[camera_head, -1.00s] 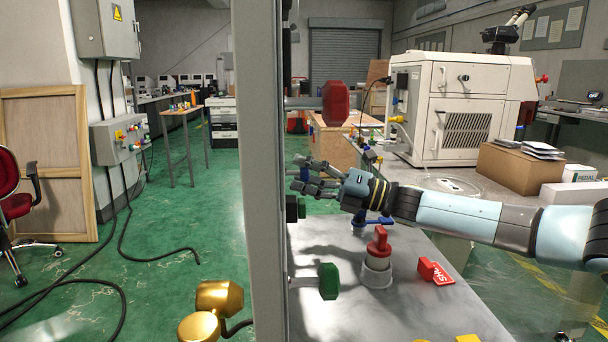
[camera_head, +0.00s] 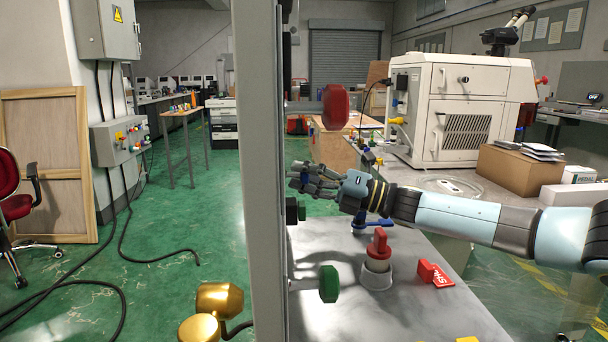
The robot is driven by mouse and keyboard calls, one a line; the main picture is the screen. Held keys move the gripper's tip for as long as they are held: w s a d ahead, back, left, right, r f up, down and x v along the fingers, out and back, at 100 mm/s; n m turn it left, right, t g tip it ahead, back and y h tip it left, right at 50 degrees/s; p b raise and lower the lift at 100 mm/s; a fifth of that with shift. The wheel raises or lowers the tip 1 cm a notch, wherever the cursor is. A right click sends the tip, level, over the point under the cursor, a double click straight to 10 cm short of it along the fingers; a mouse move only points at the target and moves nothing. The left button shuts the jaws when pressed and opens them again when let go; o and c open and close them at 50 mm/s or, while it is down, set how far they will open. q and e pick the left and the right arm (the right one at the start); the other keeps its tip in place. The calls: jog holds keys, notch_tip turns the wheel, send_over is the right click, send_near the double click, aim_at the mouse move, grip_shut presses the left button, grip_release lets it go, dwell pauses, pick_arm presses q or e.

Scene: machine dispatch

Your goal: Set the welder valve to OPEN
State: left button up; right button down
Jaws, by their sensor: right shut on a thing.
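A red-handled valve (camera_head: 379,243) stands upright on a pale round base on the grey bench, with a red tag (camera_head: 436,274) beside it whose lettering is only partly readable. A blue-handled valve (camera_head: 359,226) stands further back, partly hidden under my right wrist. I cannot tell which one is the welder valve. My right gripper (camera_head: 302,178) reaches left past both valves, near the grey post. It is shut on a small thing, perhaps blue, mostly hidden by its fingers. My left gripper is not in view.
A tall grey post (camera_head: 262,180) stands close in front, with a red knob (camera_head: 336,107), a black knob (camera_head: 293,211) and a green knob (camera_head: 329,283) sticking out beside it. A white machine (camera_head: 465,105) and a cardboard box (camera_head: 520,168) stand behind my right arm.

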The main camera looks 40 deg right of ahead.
jog(key=m+h+p, duration=0.1)
jog(key=m+p, duration=0.1)
jog(key=m, duration=0.1)
jog(key=shift+r+g+p, duration=0.15)
jog(key=shift+g+p, duration=0.15)
jog(key=shift+p, duration=0.1)
jog(key=m+p, duration=0.2)
jog(key=m+g+h+p, duration=0.1)
jog(key=m, duration=0.2)
jog(key=shift+h+p, duration=0.3)
jog(key=shift+p, duration=0.05)
jog(key=m+g+p, duration=0.3)
jog(key=m+p, duration=0.2)
jog(key=p, duration=0.2)
jog(key=shift+m, duration=0.4)
jog(key=shift+f+m+g+p, duration=0.2)
jog(key=shift+m+g+p, duration=0.5)
jog(key=shift+m+p, duration=0.5)
jog(key=shift+f, duration=0.1)
jog(key=c, duration=0.9)
grip_release()
jog(key=shift+c, duration=0.2)
jog(key=shift+d+p, duration=0.1)
jog(key=shift+p, duration=0.2)
